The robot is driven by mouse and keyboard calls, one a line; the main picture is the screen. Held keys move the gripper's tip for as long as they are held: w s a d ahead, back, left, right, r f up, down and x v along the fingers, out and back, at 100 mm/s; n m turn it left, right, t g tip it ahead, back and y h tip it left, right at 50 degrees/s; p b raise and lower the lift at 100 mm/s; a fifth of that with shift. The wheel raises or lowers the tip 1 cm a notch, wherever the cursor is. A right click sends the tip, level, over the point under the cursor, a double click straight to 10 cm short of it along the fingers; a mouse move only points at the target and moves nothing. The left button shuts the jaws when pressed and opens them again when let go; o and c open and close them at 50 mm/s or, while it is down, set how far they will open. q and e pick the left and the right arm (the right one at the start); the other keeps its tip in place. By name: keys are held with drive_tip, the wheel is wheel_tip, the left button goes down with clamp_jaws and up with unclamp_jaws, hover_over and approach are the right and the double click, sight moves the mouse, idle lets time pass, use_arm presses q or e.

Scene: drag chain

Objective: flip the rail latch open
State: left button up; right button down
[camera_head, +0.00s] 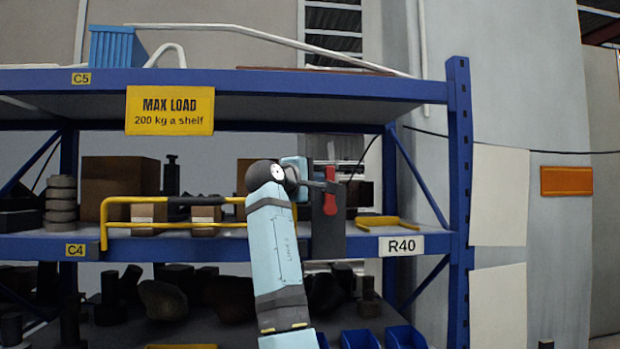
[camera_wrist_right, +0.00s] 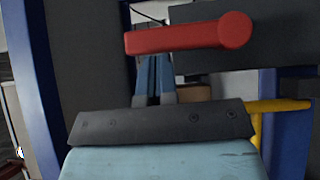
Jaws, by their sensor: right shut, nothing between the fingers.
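The rail latch is a red lever (camera_head: 331,190) on a dark grey upright block (camera_head: 328,232) at the shelf front, with its rounded end low. In the right wrist view the red lever (camera_wrist_right: 180,39) lies nearly level across the top, its round end at right. My right gripper (camera_head: 326,186) is shut and empty, with its tips at the lever. In the wrist view its fingertips (camera_wrist_right: 155,62) are just under the lever's narrower end; I cannot tell whether they touch. A yellow rail (camera_head: 150,225) runs along the shelf front, partly hidden by my right arm. My left gripper is out of view.
The blue rack post (camera_head: 459,200) stands to the right, with the white R40 label (camera_head: 401,246) beside it. Boxes (camera_head: 120,177) and dark parts sit behind the rail. Blue bins (camera_head: 405,338) stand below. The aisle side at right looks clear.

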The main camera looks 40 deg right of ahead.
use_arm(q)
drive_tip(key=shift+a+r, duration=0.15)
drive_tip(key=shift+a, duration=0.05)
use_arm(e)
drive_tip(key=shift+s+d+r+m+y, duration=0.1)
drive_tip(key=shift+d+r+m+y, duration=0.1)
drive_tip(key=shift+m+y, duration=0.1)
use_arm(q)
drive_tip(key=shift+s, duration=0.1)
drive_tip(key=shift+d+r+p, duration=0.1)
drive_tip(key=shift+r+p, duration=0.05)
drive_tip(key=shift+p, duration=0.15)
